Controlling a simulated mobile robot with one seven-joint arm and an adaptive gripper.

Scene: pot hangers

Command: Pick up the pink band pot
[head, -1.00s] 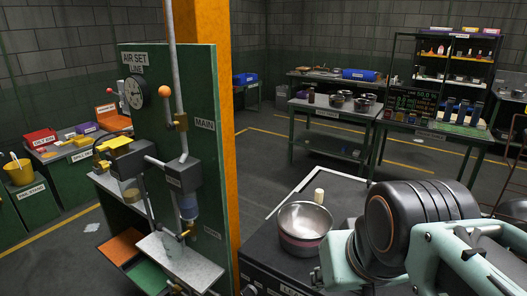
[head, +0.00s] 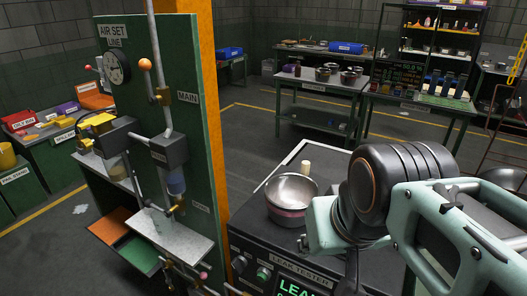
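The pink band pot (head: 290,196) is a round silver metal pot with a pink band low on its side. It stands upright, open side up, on the black leak tester (head: 240,219). A short pale peg or handle (head: 306,168) shows just behind its rim. My mint-green and black arm fills the lower right, with its nearest visible part just right of the pot. They look apart, but the depth between them is unclear. I cannot make out gripper fingertips or anything held.
A green panel with a gauge (head: 117,67), pipes and valves stands left of the tester, beside an orange post (head: 207,110). Behind is a table (head: 318,87) with several dark pots and a shelf rack (head: 437,55). Floor between is clear.

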